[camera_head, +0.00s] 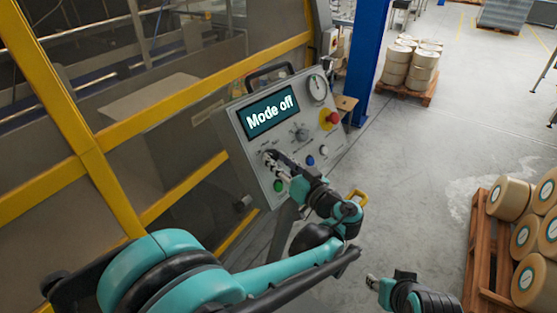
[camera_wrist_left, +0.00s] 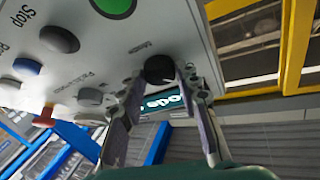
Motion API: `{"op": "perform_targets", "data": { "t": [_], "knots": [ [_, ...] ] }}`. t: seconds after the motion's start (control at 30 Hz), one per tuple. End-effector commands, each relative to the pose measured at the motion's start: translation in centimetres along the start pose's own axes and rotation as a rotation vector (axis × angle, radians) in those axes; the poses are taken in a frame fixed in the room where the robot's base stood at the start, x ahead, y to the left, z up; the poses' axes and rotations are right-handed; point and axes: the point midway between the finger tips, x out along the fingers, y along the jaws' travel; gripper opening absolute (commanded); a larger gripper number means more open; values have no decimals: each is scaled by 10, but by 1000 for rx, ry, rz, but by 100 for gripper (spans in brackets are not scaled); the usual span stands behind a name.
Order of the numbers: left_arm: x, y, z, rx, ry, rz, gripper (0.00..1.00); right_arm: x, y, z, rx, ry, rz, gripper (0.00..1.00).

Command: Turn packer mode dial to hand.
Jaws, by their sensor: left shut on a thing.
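The mode dial is a small black knob (camera_wrist_left: 159,69) beside a "Mode" label in the left wrist view. My left gripper (camera_head: 268,160) is at the lower left of the panel face and covers the dial in the head view. In the left wrist view my left gripper (camera_wrist_left: 163,82) has one finger on each side of the knob and is shut on it. My right gripper (camera_head: 372,283) is low in the head view, away from the panel, its finger opening unclear.
The panel also carries a red emergency button (camera_head: 333,118), a grey knob (camera_head: 300,133), a blue button (camera_head: 310,161), a green button (camera_head: 279,186) and a gauge (camera_head: 317,87). Yellow guard rails (camera_head: 190,96) run behind. A pallet of rolls (camera_head: 480,250) stands right; open floor lies between.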

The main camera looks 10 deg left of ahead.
Motion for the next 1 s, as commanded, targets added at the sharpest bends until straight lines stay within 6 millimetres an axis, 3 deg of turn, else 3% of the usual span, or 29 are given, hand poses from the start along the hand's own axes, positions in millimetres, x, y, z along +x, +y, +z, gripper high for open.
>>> {"op": "perform_targets", "data": {
  "t": [0.5,1.0],
  "knots": [
    [1,-7,-4,379,-21,222,4,-17,0,-12,0,0,0,40],
    [2,-8,-4,556,-30,325,4,-26,0,-19,0,0,0,40]
  ]
}}
